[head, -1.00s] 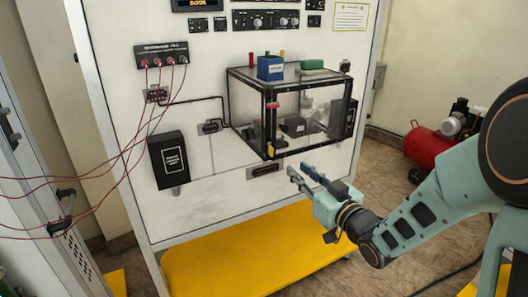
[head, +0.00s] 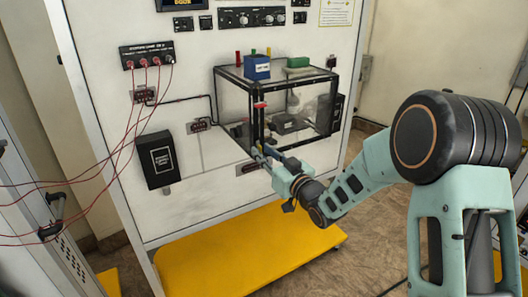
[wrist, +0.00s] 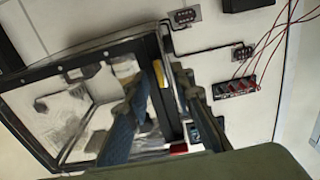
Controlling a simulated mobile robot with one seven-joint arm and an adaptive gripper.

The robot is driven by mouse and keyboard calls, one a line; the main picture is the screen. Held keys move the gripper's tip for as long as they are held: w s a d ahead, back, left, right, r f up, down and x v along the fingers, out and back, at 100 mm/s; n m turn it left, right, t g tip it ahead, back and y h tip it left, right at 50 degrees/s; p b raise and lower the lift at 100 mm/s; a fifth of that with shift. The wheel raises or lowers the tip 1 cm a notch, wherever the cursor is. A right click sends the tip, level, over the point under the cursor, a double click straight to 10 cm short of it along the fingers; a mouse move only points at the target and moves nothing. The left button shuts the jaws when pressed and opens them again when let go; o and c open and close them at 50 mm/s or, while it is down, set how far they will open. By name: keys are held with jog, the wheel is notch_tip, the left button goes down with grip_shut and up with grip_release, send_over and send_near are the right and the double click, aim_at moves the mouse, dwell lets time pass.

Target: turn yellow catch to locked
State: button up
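The clear box (head: 236,100) with dark edge frames is mounted on the white panel. The yellow catch (wrist: 155,76) is a small yellow piece on the box's dark frame, just beside a fingertip in the wrist view; in the head view I cannot make it out clearly behind my fingers. My gripper (head: 264,153) is at the box's lower front corner. In the wrist view its two blue-grey fingers (wrist: 168,74) are apart, with the dark frame edge seen between them. Whether a finger touches the catch, I cannot tell. A red piece (wrist: 178,148) sits farther along the same frame.
A black box (head: 157,160) and red cables (head: 128,110) are at the left of the panel. The yellow base shelf (head: 250,246) lies below; the space above it is clear.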

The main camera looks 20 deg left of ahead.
jog(key=shift+c, duration=0.5)
grip_shut()
jog(key=shift+m, duration=0.3)
jog(key=m+b, duration=0.2)
jog(key=shift+w+d+f+m, duration=0.15)
jog(key=shift+f+m, duration=0.05)
jog(key=shift+m, duration=0.2)
jog(key=m, duration=1.4)
jog(key=shift+w+d+f+m, duration=0.1)
jog(key=shift+w+f+m, duration=0.1)
jog(key=shift+m, duration=0.1)
jog(key=shift+s, duration=0.1)
